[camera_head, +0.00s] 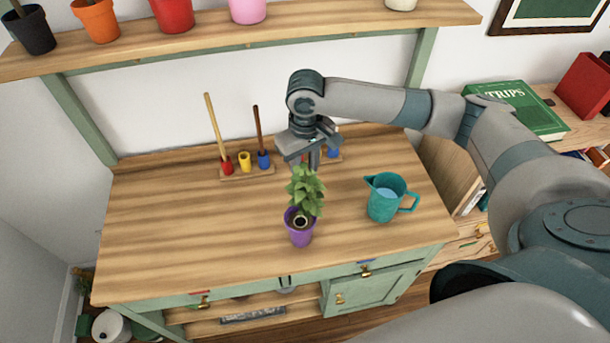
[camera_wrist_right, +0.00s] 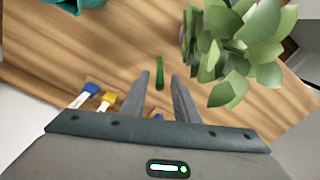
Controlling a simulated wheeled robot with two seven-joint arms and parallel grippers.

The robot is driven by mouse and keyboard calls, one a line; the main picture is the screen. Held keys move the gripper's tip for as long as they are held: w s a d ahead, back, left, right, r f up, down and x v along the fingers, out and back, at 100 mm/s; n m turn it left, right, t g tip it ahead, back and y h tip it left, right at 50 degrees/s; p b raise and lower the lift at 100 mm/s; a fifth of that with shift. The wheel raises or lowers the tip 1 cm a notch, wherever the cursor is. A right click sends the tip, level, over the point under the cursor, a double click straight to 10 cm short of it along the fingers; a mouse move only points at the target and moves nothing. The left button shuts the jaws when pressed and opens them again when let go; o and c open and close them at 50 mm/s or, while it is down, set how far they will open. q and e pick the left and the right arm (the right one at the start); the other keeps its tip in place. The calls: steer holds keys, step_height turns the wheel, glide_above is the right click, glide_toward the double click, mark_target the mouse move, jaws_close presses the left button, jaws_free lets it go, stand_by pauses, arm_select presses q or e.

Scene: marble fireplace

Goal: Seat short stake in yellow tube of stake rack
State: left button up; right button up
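A wooden stake rack (camera_head: 262,170) stands at the back left of the cabinet top. Its red tube (camera_head: 227,166) holds a long tan stake (camera_head: 213,122) and its blue tube (camera_head: 263,160) holds a dark stake (camera_head: 257,125). Its yellow tube (camera_head: 245,161) between them looks empty. My right gripper (camera_head: 314,160) points down behind the plant, right of this rack. In the wrist view its fingers (camera_wrist_right: 159,78) are apart, with a short green stake (camera_wrist_right: 159,74) between them and gaps on both sides. The stake's lower end is hidden. My left gripper is not in view.
A second rack with a blue tube (camera_head: 333,153) is partly hidden behind my right gripper; its yellow tube (camera_wrist_right: 108,98) shows in the wrist view. A potted plant (camera_head: 301,235) stands close in front of the gripper. A teal pitcher (camera_head: 384,207) stands right. The left top is clear.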

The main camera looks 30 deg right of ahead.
step_height(320, 180, up, 10)
steer(key=b, duration=0.2)
stand_by(0.5)
